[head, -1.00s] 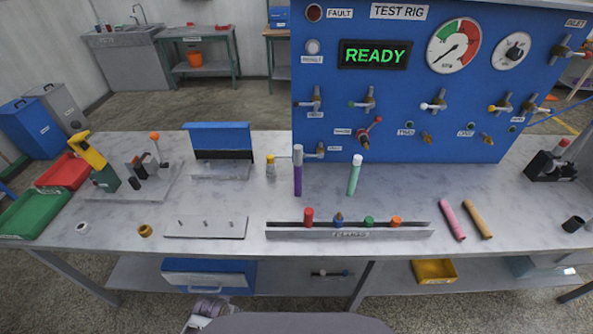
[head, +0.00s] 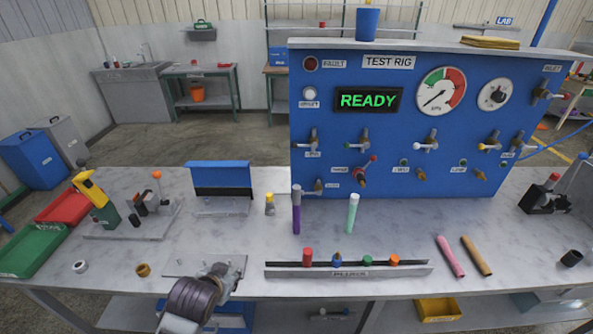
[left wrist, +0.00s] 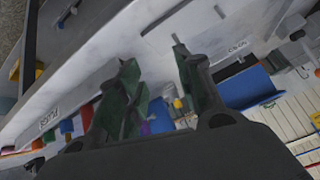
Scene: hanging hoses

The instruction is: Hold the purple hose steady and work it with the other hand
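The purple hose (head: 296,213) hangs upright with a grey upper end, in front of the lower edge of the blue test rig, close to a grey fitting (head: 318,186). My left gripper (head: 238,264) is over the front of the bench, above a grey pegged plate, to the left of the hose and nearer me. In the left wrist view its two dark fingers (left wrist: 155,58) are spread apart with nothing held. A small purple patch (left wrist: 145,128) shows between them, probably the hose. My right gripper is not in view.
A mint hose (head: 353,213) hangs to the right of the purple one. A plug rack (head: 350,272) with coloured plugs lies in front of both. A yellow-topped bottle (head: 270,205) and a blue-backed stand (head: 222,180) are to the left. Pink (head: 450,256) and orange (head: 476,255) tubes lie at right.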

